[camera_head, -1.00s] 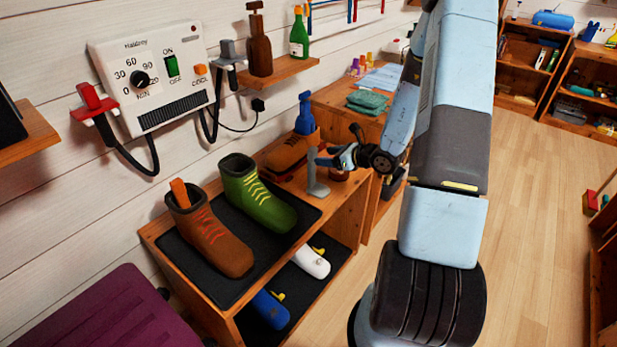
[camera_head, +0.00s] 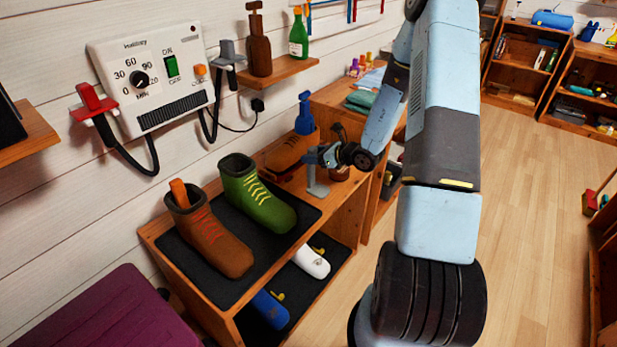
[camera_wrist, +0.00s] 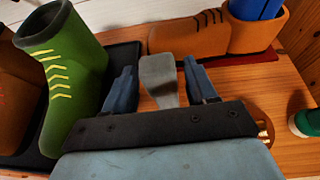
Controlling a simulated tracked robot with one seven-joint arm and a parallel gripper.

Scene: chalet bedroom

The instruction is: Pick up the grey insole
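A grey upright piece (camera_head: 317,187), which looks like the grey insole, stands on the wooden bench right of the green boot. It has a flat rounded foot in the head view. In the wrist view my gripper (camera_wrist: 161,85) is open, one finger on each side of the piece, with narrow gaps visible. Firm contact cannot be seen.
A green boot (camera_head: 258,200) and a brown boot (camera_head: 215,240) stand on a black mat (camera_head: 302,222). A wall dryer (camera_head: 155,75) hangs above. Open floor (camera_head: 525,200) lies right.

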